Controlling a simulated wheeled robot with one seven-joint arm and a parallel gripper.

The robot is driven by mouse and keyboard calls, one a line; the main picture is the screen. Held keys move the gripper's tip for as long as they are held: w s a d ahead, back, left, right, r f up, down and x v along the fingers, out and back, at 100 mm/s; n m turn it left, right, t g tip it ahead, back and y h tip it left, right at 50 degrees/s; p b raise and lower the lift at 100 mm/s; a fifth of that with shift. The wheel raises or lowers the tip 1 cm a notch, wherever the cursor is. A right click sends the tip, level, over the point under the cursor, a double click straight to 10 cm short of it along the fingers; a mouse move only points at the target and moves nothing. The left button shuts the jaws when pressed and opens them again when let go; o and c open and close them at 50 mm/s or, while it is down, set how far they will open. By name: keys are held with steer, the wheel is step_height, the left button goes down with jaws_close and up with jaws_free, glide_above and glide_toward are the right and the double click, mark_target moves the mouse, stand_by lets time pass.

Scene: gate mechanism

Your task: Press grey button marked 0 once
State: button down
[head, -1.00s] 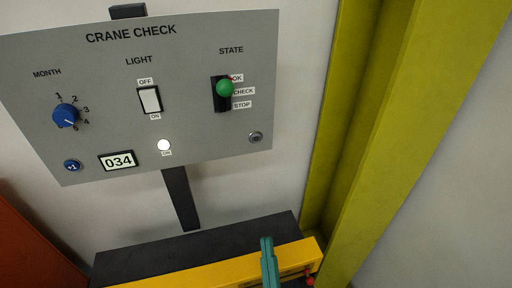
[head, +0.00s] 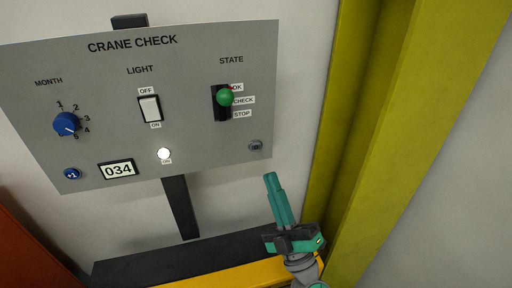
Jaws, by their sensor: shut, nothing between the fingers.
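A small round grey button (head: 256,146) sits at the lower right of the grey CRANE CHECK panel (head: 200,150). Its mark is too small to read. My gripper (head: 269,176) is teal, with its fingers shut together and pointing up. Its tips show just below the panel's lower edge, a little below and right of the grey button. They appear apart from the button, but the depth gap is hard to tell.
The panel also bears a blue knob (head: 67,124), a white switch (head: 150,108), a green-topped lever (head: 225,98), a blue +1 button (head: 72,174), a lit lamp (head: 164,154) and a display (head: 118,170) reading 034. A yellow-green post (head: 395,130) stands right.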

steer(key=shift+w, duration=0.1)
steer(key=w+a, duration=0.2)
steer(key=w, duration=0.6)
steer(key=shift+a, duration=0.35)
steer(key=shift+w, duration=0.15)
stand_by(1.8)
steer(key=shift+w+a, duration=0.1)
steer(key=shift+w, duration=0.2)
steer(key=shift+w+a, duration=0.15)
steer(key=shift+w, duration=0.25)
stand_by(0.8)
steer(key=shift+s, duration=0.1)
steer(key=shift+s+d, duration=0.3)
steer(key=shift+s, duration=0.4)
steer(key=shift+s+d, duration=0.25)
steer(key=shift+s, duration=0.55)
steer(key=shift+s+d, duration=0.25)
steer(key=shift+s, duration=0.55)
steer(key=shift+s+d, duration=0.25)
steer(key=shift+s, duration=0.55)
